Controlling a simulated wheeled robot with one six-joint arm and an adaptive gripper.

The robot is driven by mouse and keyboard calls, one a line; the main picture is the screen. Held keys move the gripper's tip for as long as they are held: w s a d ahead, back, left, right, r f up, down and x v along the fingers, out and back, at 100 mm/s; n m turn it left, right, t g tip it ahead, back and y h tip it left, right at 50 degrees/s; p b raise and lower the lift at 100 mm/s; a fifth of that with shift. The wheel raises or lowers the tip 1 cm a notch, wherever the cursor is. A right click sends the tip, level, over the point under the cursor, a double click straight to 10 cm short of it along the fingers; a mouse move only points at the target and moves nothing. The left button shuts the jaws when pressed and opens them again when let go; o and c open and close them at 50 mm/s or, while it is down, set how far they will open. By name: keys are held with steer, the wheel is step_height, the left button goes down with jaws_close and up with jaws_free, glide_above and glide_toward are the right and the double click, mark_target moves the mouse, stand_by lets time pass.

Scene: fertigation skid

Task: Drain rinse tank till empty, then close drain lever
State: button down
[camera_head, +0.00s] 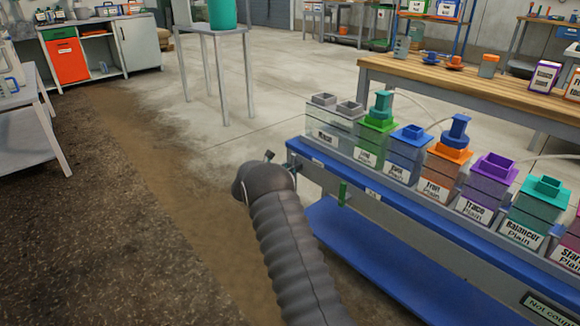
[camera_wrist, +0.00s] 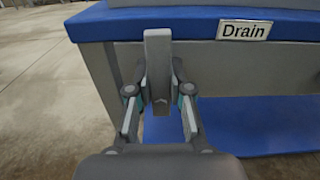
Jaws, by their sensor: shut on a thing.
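The rinse tank (camera_head: 335,120) is a pale, see-through box at the left end of the blue-edged rack; its label is small and its liquid level cannot be made out. In the wrist view, a plate reading "Drain" (camera_wrist: 245,30) is on the blue edge. A grey upright drain lever (camera_wrist: 158,55) stands left of this plate. My gripper (camera_wrist: 160,92) is shut on the lever, with one finger on each side of it. In the head view, my dark arm hides most of the gripper and the lever.
Several coloured tanks, among them a green one (camera_head: 376,135) and an orange one (camera_head: 443,170), stand in a row to the right. A green handle (camera_head: 342,193) hangs under the rack edge. A blue lower shelf (camera_head: 370,260) lies below.

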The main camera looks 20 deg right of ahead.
steer(key=shift+w+d+r, duration=0.1)
steer(key=shift+r, duration=0.25)
steer(key=c, duration=1)
jaws_free()
steer(key=shift+d, duration=0.1)
steer(key=shift+c, duration=0.2)
steer(key=shift+a+f, duration=0.2)
steer(key=v, duration=1.2)
